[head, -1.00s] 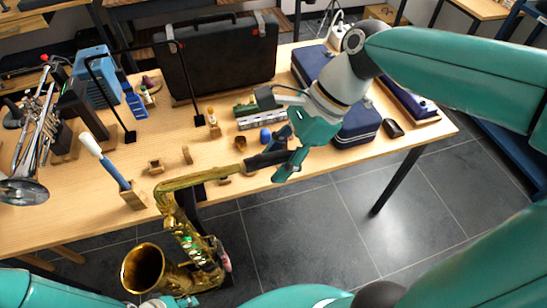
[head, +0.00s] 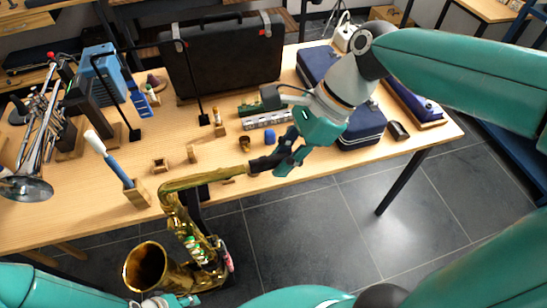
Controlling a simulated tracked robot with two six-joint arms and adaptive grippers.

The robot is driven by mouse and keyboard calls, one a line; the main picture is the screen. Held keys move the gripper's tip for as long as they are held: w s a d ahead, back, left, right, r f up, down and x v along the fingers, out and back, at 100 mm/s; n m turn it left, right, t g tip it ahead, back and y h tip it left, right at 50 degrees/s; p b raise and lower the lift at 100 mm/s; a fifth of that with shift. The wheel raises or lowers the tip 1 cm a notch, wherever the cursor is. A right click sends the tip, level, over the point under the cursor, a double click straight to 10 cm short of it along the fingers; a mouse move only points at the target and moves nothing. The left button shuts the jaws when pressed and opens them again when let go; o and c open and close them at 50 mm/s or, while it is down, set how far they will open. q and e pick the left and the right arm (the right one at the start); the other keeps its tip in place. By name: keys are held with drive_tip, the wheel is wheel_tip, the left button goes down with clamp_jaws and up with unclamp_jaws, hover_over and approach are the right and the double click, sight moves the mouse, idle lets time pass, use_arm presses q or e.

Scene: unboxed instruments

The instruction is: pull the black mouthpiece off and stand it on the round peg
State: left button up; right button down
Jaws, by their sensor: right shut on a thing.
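A brass saxophone (head: 195,245) stands upright in front of the table, its neck (head: 205,180) reaching right over the table edge. The black mouthpiece (head: 262,163) is at the neck's right end and appears to touch it. My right gripper (head: 284,160) is shut on the mouthpiece's right part, hiding that end. My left gripper (head: 172,301) shows only partly at the bottom edge, by the saxophone's lower body; its fingers cannot be made out. Several small wooden holders stand on the table, among them an upright piece (head: 191,154); I cannot tell which is the round peg.
A small brown cup (head: 245,144) and a blue piece (head: 269,137) stand just behind the mouthpiece. A black case (head: 225,60), a blue case (head: 362,128) and a trumpet (head: 38,150) are around the table (head: 105,205). A blue-handled brush (head: 113,169) stands in a wooden block.

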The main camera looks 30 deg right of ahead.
drive_tip(key=shift+s+d, duration=0.15)
drive_tip(key=shift+d, duration=0.5)
idle(0.5)
drive_tip(key=shift+d, duration=0.3)
drive_tip(key=shift+s+d, duration=0.25)
drive_tip(key=shift+d, duration=0.65)
drive_tip(key=shift+s+d, duration=0.25)
drive_tip(key=shift+d, duration=0.65)
